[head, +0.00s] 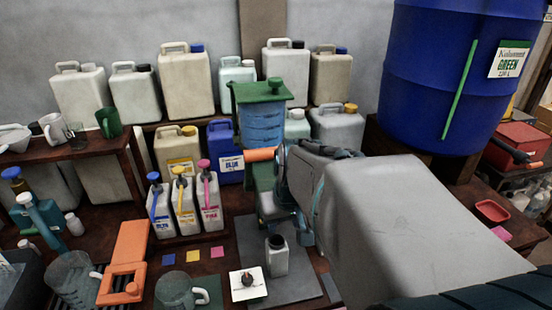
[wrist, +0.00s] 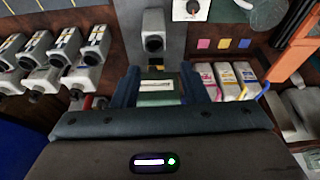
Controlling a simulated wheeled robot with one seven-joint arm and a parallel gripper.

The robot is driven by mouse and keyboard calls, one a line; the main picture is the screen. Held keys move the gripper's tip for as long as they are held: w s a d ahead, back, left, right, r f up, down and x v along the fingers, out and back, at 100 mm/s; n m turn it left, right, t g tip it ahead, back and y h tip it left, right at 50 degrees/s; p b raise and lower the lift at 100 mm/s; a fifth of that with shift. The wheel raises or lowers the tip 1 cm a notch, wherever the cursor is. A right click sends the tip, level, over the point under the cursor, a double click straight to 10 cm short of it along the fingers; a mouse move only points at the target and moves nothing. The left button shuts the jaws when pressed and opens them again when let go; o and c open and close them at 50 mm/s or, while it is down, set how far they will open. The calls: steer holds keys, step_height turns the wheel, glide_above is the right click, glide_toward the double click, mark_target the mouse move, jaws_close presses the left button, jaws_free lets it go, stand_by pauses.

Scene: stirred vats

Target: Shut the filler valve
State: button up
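The filler is a blue tank (head: 262,124) with a green lid on a green stand (head: 262,178). An orange handle (head: 261,154), which looks like its valve lever, sticks out level to the left below the tank. My gripper (head: 285,222) is at the stand, below and right of the handle, partly hidden by my grey arm. In the wrist view, the gripper's two fingers (wrist: 160,88) are apart. A green part with a pale label (wrist: 157,86) shows between them; I cannot tell whether they touch it. An open-necked bottle (head: 277,258) stands upright below, also in the wrist view (wrist: 153,36).
Three small jugs with blue, yellow and pink pumps (head: 184,208) stand left of the filler. Large canisters (head: 186,84) line the shelf behind. A big blue drum (head: 428,70) is at right. An orange tool (head: 124,262) and clear pitchers (head: 72,278) are at front left.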

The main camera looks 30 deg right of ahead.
steer(key=w+d+f+m+h+b, duration=0.1)
steer(key=d+f, duration=0.1)
steer(key=d, duration=0.6)
steer(key=w+d+f+m, duration=0.1)
steer(key=d+m, duration=0.1)
steer(key=d, duration=0.6)
steer(key=w+d+p, duration=0.1)
steer(key=w, duration=0.2)
steer(key=w+d+p, duration=0.1)
steer(key=w+d, duration=0.1)
steer(key=w, duration=0.2)
steer(key=w+d+p, duration=0.1)
steer(key=w+d, duration=0.1)
steer(key=w, duration=0.1)
steer(key=shift+w, duration=0.3)
steer(key=x, duration=0.3)
steer(key=shift+f, duration=0.35)
steer(key=shift+w+f, duration=0.2)
steer(key=shift+f, duration=0.4)
steer(key=shift+d, duration=0.1)
jaws_close()
